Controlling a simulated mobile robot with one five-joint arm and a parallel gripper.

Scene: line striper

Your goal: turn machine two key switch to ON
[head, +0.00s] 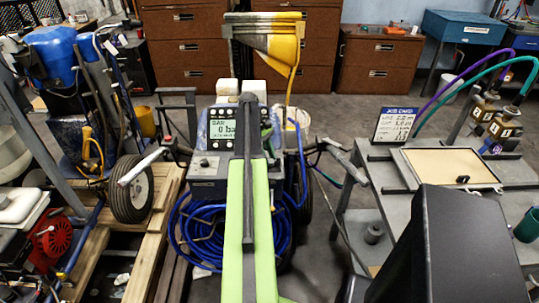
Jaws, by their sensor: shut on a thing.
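The line striper (208,181) stands in the middle of the head view, with a lit green display (219,128) that reads 0 and part of a unit. A small round knob (204,162) sits on its grey box, below the display; I cannot tell if it is the key switch. My green and black arm reaches forward over the machine. My gripper (248,101) is the narrow dark end of it, at the panel just right of the display. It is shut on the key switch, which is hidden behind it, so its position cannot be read.
A blue hose coil (205,236) hangs below the panel. A second machine with a blue tank (52,55) stands on the left by wooden pallets. On the right, a grey bench (395,190) holds a job card (394,123), a tan tray (408,170) and hose fittings. Brown drawers line the back.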

